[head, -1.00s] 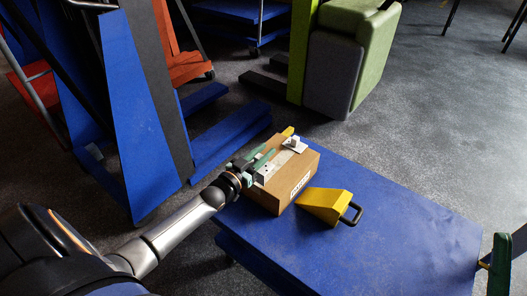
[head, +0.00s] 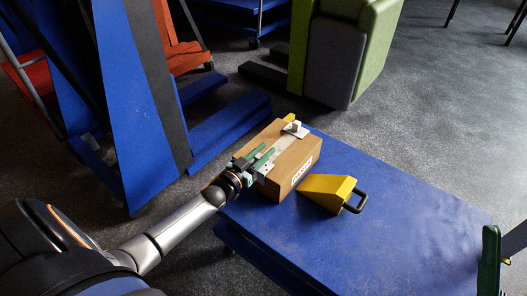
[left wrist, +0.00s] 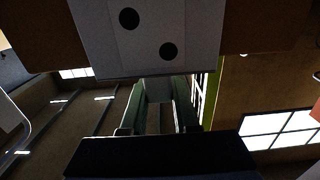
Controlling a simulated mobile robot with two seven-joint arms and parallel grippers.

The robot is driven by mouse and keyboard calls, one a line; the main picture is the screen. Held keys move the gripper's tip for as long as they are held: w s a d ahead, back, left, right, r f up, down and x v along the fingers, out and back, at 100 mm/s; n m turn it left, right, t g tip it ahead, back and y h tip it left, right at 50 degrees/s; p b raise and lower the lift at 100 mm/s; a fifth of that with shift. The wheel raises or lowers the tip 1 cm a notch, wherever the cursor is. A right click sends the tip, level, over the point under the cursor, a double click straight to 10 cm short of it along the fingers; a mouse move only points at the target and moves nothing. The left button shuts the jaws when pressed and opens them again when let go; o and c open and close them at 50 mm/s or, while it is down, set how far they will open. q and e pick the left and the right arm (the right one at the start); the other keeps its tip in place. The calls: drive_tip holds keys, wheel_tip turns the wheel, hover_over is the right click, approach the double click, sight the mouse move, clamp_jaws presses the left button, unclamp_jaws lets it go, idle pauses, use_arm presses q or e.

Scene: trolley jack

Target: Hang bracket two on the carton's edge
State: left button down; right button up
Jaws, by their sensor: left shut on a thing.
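The brown carton (head: 296,158) stands on the blue trolley deck, with a pale tape strip along its top. My left gripper (head: 256,160), with green fingers, is at the carton's near-left edge. It is shut on a pale bracket (head: 264,172) at that edge. In the left wrist view the bracket (left wrist: 150,40) is a white plate with two dark holes in front of the carton's brown side. I cannot tell whether it rests on the edge. Another white bracket (head: 295,129) sits at the carton's far end. My right gripper (head: 490,260) shows only partly at the right border.
A yellow wedge (head: 326,190) with a black handle lies right of the carton. The blue deck (head: 400,225) is clear beyond it. Blue panels (head: 135,110) stand at the left. A green and grey block (head: 340,50) stands on the floor behind.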

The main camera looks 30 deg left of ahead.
use_arm(q)
drive_tip(key=shift+f, duration=0.25)
use_arm(e)
drive_tip(key=shift+f, duration=0.1)
use_arm(q)
drive_tip(key=c, duration=0.6)
unclamp_jaws()
drive_tip(key=shift+s, duration=0.1)
drive_tip(key=s+p, duration=0.1)
drive_tip(key=s, duration=0.3)
drive_tip(key=s+p, duration=0.1)
drive_tip(key=s, duration=0.3)
drive_tip(key=s+a+p, duration=0.1)
drive_tip(key=s+p, duration=0.1)
drive_tip(key=s, duration=0.2)
drive_tip(key=shift+s, duration=0.15)
use_arm(e)
drive_tip(key=shift+n, duration=0.4)
drive_tip(key=r, duration=0.4)
drive_tip(key=shift+s+d+r, duration=0.1)
drive_tip(key=shift+d+r, duration=0.15)
drive_tip(key=shift+r, duration=0.05)
